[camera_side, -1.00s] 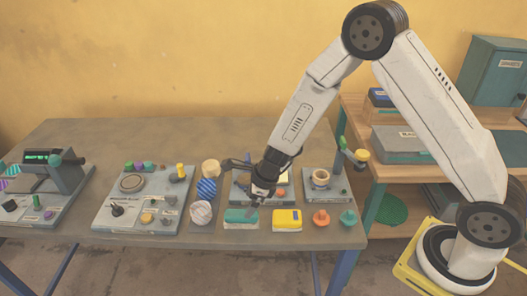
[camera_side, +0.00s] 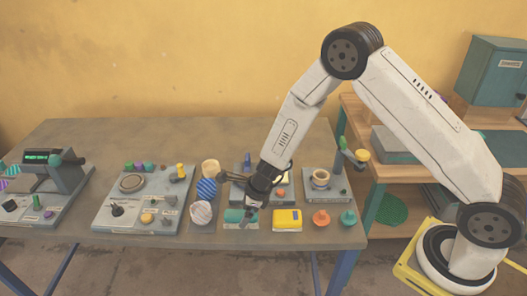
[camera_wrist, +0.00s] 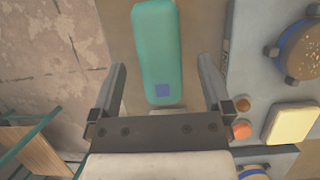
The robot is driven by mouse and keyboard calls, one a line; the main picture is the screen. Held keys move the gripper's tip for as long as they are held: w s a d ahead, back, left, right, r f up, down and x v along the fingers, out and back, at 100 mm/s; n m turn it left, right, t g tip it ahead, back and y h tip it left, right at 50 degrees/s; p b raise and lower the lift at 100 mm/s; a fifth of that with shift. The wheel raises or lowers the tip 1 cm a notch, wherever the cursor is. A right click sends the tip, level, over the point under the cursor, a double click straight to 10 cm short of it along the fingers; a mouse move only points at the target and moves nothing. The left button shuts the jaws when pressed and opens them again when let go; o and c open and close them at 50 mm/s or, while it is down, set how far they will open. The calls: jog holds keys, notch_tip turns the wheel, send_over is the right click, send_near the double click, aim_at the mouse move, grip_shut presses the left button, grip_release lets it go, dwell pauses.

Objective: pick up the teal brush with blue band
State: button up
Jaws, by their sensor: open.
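The teal brush (camera_side: 234,215) lies near the front edge of the table in the side view, partly hidden by my gripper. In the wrist view the teal brush (camera_wrist: 158,30) is a long rounded teal block with a small blue patch (camera_wrist: 162,90) at its near end. My gripper (camera_side: 248,213) points down at the right part of the brush. In the wrist view my gripper (camera_wrist: 161,68) is open, with one finger on each side of the brush's near end and gaps between. I cannot tell how high the fingertips are above the table.
A yellow block (camera_side: 287,220) lies just right of the brush. A striped white ball (camera_side: 201,212) and a blue one (camera_side: 206,189) are to its left. A grey panel (camera_wrist: 250,60) is close to the right finger. Orange (camera_side: 321,218) and teal (camera_side: 348,218) knobs stand farther right.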

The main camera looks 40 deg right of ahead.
aim_at(244, 213)
jog(key=shift+x, duration=1.55)
grip_shut()
jog(key=shift+w+r, duration=0.1)
jog(key=shift+r, duration=0.1)
jog(key=shift+r, duration=0.7)
jog(key=s+d+r, duration=0.2)
jog(key=s+r, duration=0.9)
jog(key=s, duration=0.3)
jog(key=shift+d, duration=0.25)
